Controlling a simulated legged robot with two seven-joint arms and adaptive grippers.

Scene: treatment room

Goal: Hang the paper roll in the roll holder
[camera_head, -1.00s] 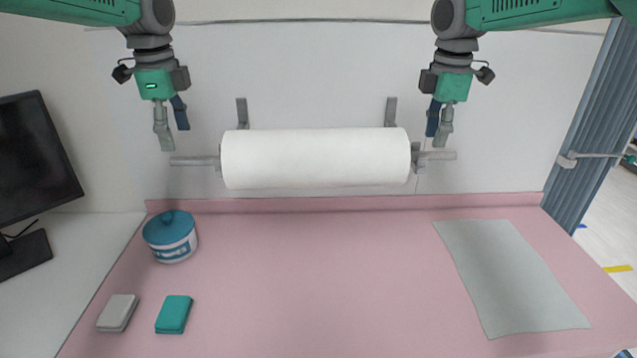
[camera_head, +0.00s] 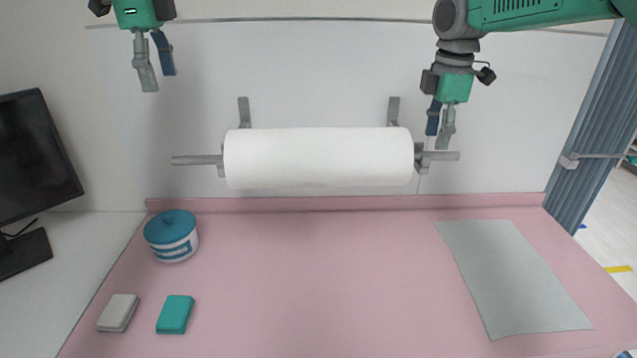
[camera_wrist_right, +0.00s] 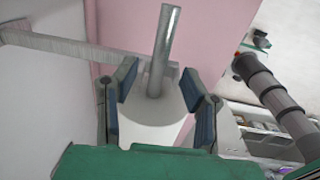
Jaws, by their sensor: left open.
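The white paper roll (camera_head: 318,157) hangs level in front of the wall, with a grey rod (camera_head: 196,160) sticking out at both ends. The roll holder's two grey brackets (camera_head: 244,112) (camera_head: 393,110) come from the wall, and the rod appears to lie in them. In the right wrist view a bracket arm (camera_wrist_right: 90,52) reaches the rod (camera_wrist_right: 163,45) beside the roll's white end (camera_wrist_right: 158,125). My left gripper (camera_head: 157,80) is open and empty, above and left of the roll. My right gripper (camera_head: 440,132) is open around the rod's right end, its fingers (camera_wrist_right: 162,98) apart from it.
The pink table (camera_head: 310,275) below is mostly clear. A blue-lidded jar (camera_head: 171,237), a grey block (camera_head: 118,312) and a teal block (camera_head: 175,314) stand at its left. A grey cloth (camera_head: 512,280) lies at right. A monitor (camera_head: 38,150) stands far left; a blue curtain (camera_head: 598,130) hangs right.

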